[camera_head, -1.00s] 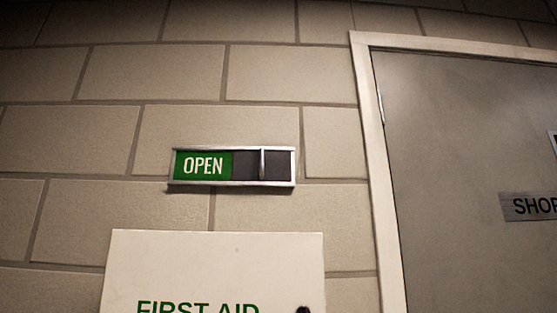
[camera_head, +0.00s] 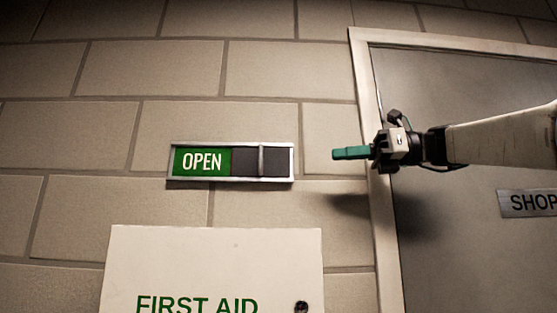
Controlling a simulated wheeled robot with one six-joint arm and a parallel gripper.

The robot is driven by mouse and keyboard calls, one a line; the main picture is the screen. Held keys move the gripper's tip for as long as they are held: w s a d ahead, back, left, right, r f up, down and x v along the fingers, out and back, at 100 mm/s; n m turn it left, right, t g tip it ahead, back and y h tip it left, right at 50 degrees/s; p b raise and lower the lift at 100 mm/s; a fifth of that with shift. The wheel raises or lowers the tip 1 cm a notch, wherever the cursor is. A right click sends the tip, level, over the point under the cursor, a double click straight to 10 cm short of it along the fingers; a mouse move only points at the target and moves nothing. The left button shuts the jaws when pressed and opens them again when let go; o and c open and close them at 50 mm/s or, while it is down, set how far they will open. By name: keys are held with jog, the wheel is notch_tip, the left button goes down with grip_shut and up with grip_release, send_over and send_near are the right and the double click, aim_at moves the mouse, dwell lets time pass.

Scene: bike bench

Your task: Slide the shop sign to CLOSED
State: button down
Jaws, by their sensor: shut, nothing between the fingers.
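The shop sign (camera_head: 230,162) is a silver-framed slider on the block wall. Its left part shows a green OPEN panel (camera_head: 202,162), and its right part is a dark panel (camera_head: 278,162). A thin upright silver tab (camera_head: 261,161) stands in the dark part, right of the middle. My gripper (camera_head: 336,154) has green fingers, shut and empty, pointing left. It is to the right of the sign, at about the tab's height in the picture, apart from the frame. The word CLOSED is not visible.
A white FIRST AID box (camera_head: 215,262) with a dark knob (camera_head: 301,306) is below the sign. A grey door (camera_head: 450,270) with a pale frame (camera_head: 391,255) and a SHOP plate (camera_head: 530,203) is at the right, behind my arm. The wall above the sign is clear.

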aim_at(278, 154)
jog(key=shift+d+r+y, duration=0.1)
jog(key=shift+r+y, duration=0.2)
jog(key=shift+r, duration=0.15)
jog(key=x, duration=1.4)
jog(key=shift+f, duration=0.1)
